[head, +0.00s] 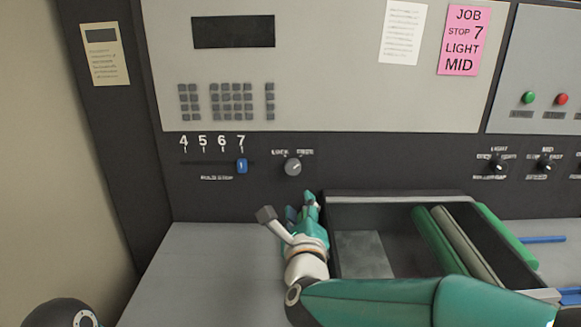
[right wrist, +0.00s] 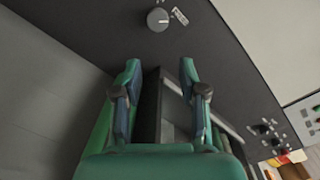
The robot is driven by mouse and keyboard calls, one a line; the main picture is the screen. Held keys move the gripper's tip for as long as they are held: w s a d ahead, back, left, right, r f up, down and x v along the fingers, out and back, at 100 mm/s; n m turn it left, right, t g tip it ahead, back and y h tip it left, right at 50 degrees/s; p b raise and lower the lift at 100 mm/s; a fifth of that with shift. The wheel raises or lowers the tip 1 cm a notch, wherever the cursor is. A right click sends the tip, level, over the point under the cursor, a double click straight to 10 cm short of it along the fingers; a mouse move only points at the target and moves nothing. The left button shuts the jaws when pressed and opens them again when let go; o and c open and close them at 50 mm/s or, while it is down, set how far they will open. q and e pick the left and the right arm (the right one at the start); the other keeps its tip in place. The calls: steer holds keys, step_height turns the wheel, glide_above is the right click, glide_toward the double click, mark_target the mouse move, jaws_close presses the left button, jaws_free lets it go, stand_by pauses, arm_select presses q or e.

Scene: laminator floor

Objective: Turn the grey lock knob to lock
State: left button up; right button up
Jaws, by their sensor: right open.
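The grey lock knob (head: 293,167) is a small round knob on the dark panel, below the keypad. Two small white labels sit above it, the left one seeming to read LOCK; its pointer mark appears to lean to the upper right. My right gripper (head: 302,206) is below the knob in the head view, apart from it. In the right wrist view the knob (right wrist: 157,19) is beyond the two spread fingertips of the right gripper (right wrist: 160,68), with nothing between them. My left gripper is not in view.
A blue slider (head: 242,166) stands at 7 on the scale left of the knob. A open dark tray with green and grey rollers (head: 455,240) lies right of my gripper. Dark selector knobs (head: 498,167) are farther right. The grey surface (head: 205,270) at left is clear.

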mark_target(293, 170)
steer(key=shift+a, duration=0.2)
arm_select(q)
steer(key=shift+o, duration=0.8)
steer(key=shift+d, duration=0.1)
arm_select(e)
steer(key=shift+o, duration=0.8)
steer(key=o, duration=0.3)
steer(key=shift+a, duration=0.1)
steer(key=shift+o, duration=0.2)
steer(key=w+p, duration=0.2)
steer(key=w, duration=0.3)
steer(key=w+p, duration=0.2)
steer(key=w, duration=0.3)
steer(key=w+p, duration=0.1)
steer(key=w, duration=0.4)
steer(key=shift+w+a+r+p, duration=0.1)
steer(key=shift+w+a+p, duration=0.05)
steer(key=shift+a+p, duration=0.2)
steer(key=shift+w+p, duration=0.3)
steer(key=shift+w, duration=0.45)
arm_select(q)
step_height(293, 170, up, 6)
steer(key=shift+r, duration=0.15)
arm_select(e)
steer(key=c, duration=1.1)
